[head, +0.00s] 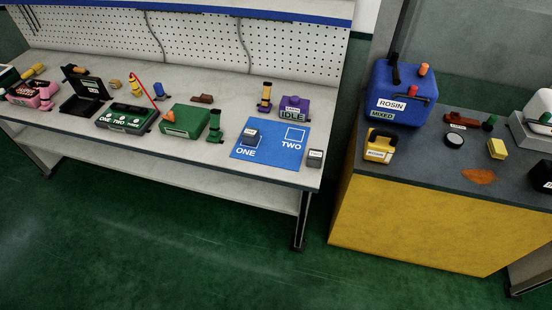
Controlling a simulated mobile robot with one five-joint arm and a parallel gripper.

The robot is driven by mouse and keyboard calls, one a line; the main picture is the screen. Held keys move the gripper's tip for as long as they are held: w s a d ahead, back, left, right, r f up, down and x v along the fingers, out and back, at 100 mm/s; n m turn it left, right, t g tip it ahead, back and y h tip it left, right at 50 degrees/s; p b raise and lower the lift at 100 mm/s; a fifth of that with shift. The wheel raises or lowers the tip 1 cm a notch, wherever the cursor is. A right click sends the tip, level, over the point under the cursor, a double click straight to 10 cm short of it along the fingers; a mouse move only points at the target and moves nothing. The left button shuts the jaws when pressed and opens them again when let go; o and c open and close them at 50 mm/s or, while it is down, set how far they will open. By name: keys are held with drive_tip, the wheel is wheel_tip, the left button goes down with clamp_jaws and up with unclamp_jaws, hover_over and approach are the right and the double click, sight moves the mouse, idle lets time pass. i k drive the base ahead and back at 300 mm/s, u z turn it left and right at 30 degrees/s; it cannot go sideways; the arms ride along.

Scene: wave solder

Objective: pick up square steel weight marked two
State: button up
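Two small dark square weights with pale labels show in the head view. One weight (250,136) sits on the blue mat (270,152) in the area marked ONE. The other weight (315,158) stands on the bench just off the mat's right side, close to the front right corner. Their labels are too small to read, so I cannot tell which is marked two. The outlined square marked TWO on the mat is empty. My gripper is not in view.
The bench (225,165) also holds a green box (185,121), a purple IDLE box (292,107) and a dark ONE TWO unit (125,117). A yellow-sided cabinet (420,215) with a blue ROSIN tank (400,95) stands right, across a gap. The green floor (150,240) in front is clear.

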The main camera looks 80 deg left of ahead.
sight(315, 158)
drive_tip(key=u, duration=3.95)
drive_tip(key=i, duration=1.5)
